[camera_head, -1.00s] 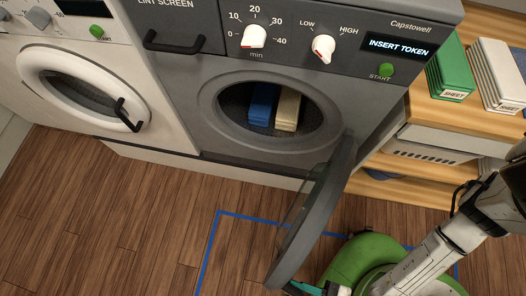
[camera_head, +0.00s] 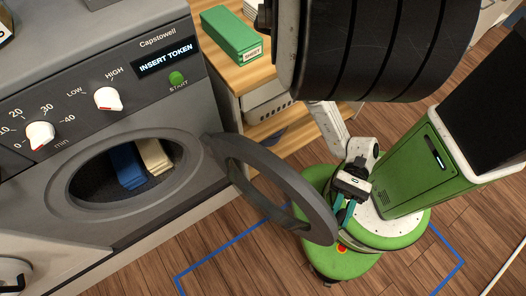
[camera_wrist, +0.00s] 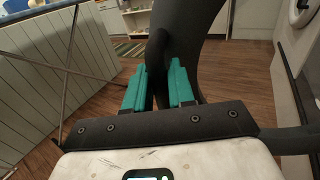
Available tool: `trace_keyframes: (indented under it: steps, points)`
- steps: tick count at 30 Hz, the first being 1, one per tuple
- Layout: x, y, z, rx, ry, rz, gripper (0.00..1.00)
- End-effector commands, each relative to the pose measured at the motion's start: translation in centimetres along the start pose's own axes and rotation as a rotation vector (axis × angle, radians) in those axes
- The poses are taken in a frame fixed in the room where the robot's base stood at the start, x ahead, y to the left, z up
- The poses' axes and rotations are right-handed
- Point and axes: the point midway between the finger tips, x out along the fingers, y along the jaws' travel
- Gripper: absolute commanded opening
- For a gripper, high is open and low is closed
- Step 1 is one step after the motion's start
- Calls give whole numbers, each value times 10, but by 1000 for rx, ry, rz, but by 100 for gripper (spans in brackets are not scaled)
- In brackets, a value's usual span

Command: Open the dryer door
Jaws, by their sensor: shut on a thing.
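The grey dryer (camera_head: 190,206) fills the left of the head view. Its round door (camera_head: 262,172) stands swung well out from the opening, hinged at the right side. My gripper (camera_head: 346,212) is at the door's free edge, partly hidden behind the rim. In the wrist view its teal fingers (camera_wrist: 159,88) are closed on a dark grey part of the door (camera_wrist: 186,28), seemingly its handle. The exact contact is hard to see.
A white machine stands at the lower left. Blue tape (camera_head: 222,252) marks the wood floor around my base.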

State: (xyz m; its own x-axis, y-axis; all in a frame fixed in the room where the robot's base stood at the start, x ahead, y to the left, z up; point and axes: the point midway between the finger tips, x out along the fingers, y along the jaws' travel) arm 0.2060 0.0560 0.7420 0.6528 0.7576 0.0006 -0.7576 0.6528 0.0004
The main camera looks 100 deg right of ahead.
Motion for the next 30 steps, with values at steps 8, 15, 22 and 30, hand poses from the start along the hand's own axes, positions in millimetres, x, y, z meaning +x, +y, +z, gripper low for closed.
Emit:
trace_keyframes:
  steps: [8,15,22,30]
  points:
    - [-5,0,0,-1,-1,10,0]
    - [-4,0,0,-1,0,10,27]
    - [-4,0,0,-1,0,10,40]
    - [-12,0,-1,-1,1,10,40]
